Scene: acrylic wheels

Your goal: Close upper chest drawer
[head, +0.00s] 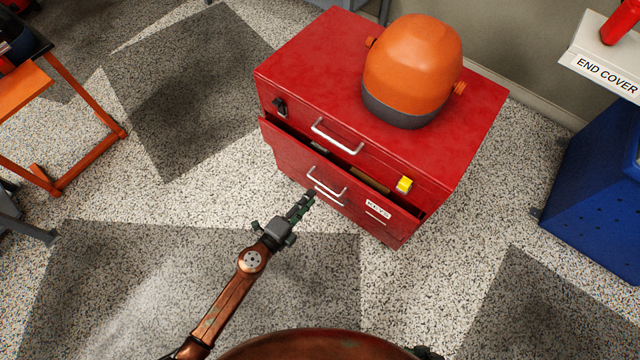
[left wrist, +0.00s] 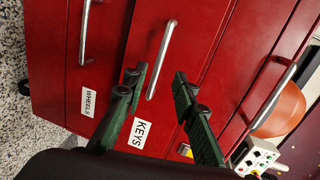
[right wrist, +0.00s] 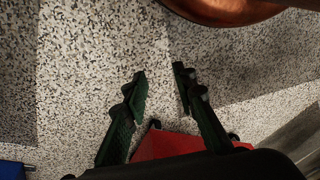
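The red chest (head: 300,65) stands at the upper middle of the head view. Its drawer labelled KEYS (head: 350,197) is partly pulled out, with a gap behind its front. Its silver handle (left wrist: 160,60) lies between the finger lines in the left wrist view; contact cannot be told. My left gripper (head: 308,197) is in front of this drawer, and its fingers are apart in the left wrist view (left wrist: 158,78). My right gripper (right wrist: 159,72) is open and empty over the speckled floor, with a red surface near its base.
A drawer labelled WHEELS (left wrist: 88,102) is beside the KEYS drawer in the left wrist view and looks shut. An orange-and-grey container (head: 412,65) stands on the chest. A blue cabinet (head: 595,190) is at right, an orange frame (head: 90,95) at left. Floor before the chest is clear.

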